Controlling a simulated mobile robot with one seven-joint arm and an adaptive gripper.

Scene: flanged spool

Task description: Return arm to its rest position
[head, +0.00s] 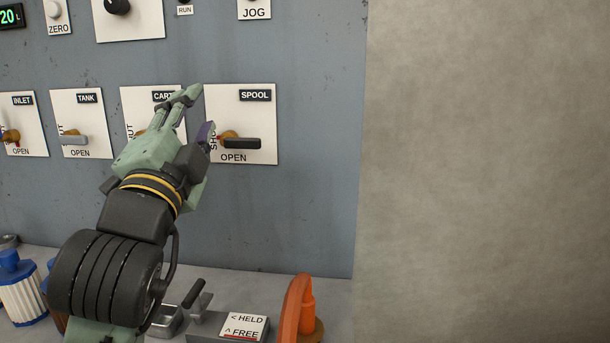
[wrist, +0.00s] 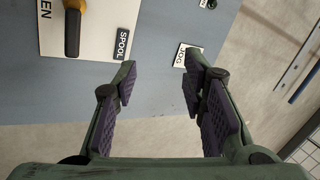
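My gripper (head: 198,112) is raised in front of the grey panel, just left of the SPOOL plate (head: 262,120). Its two fingers are spread with nothing between them; the wrist view shows the open gap of my gripper (wrist: 160,85) clearly. The black SPOOL lever (head: 242,143) lies level, pointing right, above the word OPEN. In the wrist view the SPOOL lever (wrist: 73,32) is at upper left, outside the fingers and apart from them. My gripper and arm partly hide the CART plate (head: 132,100).
The panel (head: 310,200) carries INLET and TANK (head: 88,105) plates at left and a JOG plate (head: 253,12) above. A grey block marked HELD and FREE (head: 240,327), an orange flanged part (head: 296,308) and a blue-and-white container (head: 22,298) stand below. A bare wall (head: 480,170) fills the right.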

